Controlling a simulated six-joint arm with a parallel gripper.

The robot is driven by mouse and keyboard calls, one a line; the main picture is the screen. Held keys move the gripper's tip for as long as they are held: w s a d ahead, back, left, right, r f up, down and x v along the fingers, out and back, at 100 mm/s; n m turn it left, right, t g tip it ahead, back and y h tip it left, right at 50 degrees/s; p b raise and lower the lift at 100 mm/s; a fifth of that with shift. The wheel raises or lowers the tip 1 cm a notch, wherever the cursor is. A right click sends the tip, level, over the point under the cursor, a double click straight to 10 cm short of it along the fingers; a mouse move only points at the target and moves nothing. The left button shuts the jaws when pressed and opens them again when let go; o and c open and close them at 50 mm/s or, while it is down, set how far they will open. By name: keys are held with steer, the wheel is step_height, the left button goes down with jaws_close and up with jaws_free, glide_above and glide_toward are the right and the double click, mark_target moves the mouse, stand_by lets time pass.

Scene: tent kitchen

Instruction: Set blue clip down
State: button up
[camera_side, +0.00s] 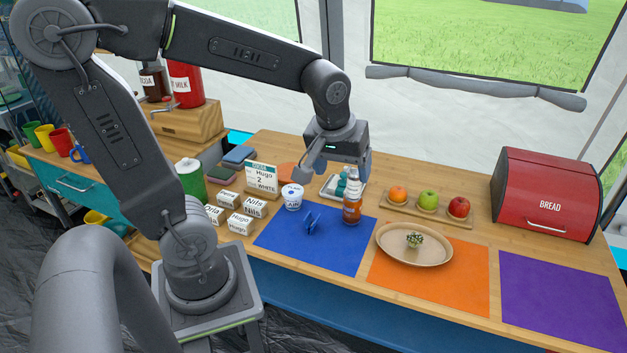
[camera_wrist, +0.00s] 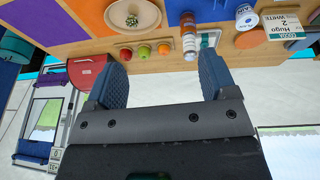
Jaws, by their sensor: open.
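A small blue clip (camera_side: 312,222) rests on the blue mat (camera_side: 340,250), near the mat's back left part. My gripper (camera_side: 334,175) is open and empty. It is above the back of the table, behind the clip and apart from it. In the wrist view both fingers of my gripper (camera_wrist: 160,78) are spread with nothing between them. I cannot clearly make out the clip in the wrist view.
A brown bottle (camera_side: 352,208) and a white tub (camera_side: 292,196) stand at the blue mat's back edge. Right of it are an orange mat (camera_side: 460,286) with a round tray (camera_side: 436,256), a fruit board (camera_side: 420,214), a purple mat (camera_side: 560,300) and a red bread box (camera_side: 545,195).

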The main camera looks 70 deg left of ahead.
steer(key=s+d+r+m+t+h, duration=0.1)
steer(key=s+d+r+m+t, duration=0.1)
steer(key=s+d+m, duration=0.4)
steer(key=shift+s+d+r+m+h, duration=0.2)
steer(key=shift+s+r+m+h, duration=0.25)
steer(key=shift+s+m, duration=0.85)
